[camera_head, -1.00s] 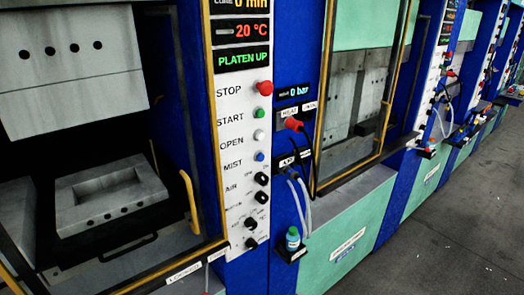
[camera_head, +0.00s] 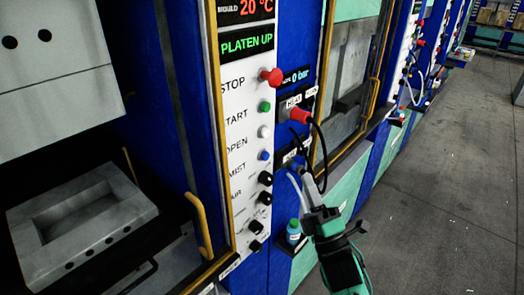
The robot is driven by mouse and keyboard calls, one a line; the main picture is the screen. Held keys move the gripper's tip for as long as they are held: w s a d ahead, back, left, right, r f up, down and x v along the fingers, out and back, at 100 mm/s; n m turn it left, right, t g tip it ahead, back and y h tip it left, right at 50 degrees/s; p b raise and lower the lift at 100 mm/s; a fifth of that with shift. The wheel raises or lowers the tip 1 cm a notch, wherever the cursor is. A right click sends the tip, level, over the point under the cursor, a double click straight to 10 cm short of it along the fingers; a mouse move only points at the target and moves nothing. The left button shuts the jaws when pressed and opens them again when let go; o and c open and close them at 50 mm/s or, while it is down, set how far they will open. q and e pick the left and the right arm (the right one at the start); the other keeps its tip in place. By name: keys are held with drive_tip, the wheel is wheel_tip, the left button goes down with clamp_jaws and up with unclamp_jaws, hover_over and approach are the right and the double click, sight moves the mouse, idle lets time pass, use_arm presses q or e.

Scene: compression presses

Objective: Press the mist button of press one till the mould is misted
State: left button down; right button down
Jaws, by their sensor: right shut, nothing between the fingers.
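The mist button (camera_head: 265,155) is the blue one on the white control panel (camera_head: 237,190) of the near press, beside the MIST label. It sits below the white OPEN button (camera_head: 264,131). The grey lower mould (camera_head: 105,205) lies inside the press at the left, under the raised upper block (camera_head: 50,80); I cannot see any mist on it. My right gripper (camera_head: 308,180) is shut and empty, pointing up to the right of and below the blue button, apart from it in the picture. My left gripper is not in view.
The red STOP button (camera_head: 270,76) and green START button (camera_head: 265,107) stand above; black knobs (camera_head: 265,178) are below. Cables and a red plug (camera_head: 300,115) hang close to my right gripper. A small bottle (camera_head: 293,232) stands below. A yellow handle (camera_head: 198,222) juts from the press.

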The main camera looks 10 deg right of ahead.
sight(265, 156)
drive_tip(key=w+a+b, duration=0.1)
drive_tip(key=w+a, duration=0.4)
drive_tip(key=w, duration=0.1)
drive_tip(key=shift+w+r, duration=0.2)
drive_tip(key=shift+w, duration=0.1)
idle(0.5)
drive_tip(key=shift+a, duration=0.1)
drive_tip(key=shift+w, duration=0.1)
idle(1.8)
drive_tip(key=shift+w+a, duration=0.25)
drive_tip(key=shift+w+a+b, duration=0.3)
drive_tip(key=shift+w+b, duration=0.05)
drive_tip(key=shift+b, duration=0.1)
idle(0.7)
idle(0.4)
drive_tip(key=shift+s+d, duration=0.55)
drive_tip(key=shift+s, duration=0.2)
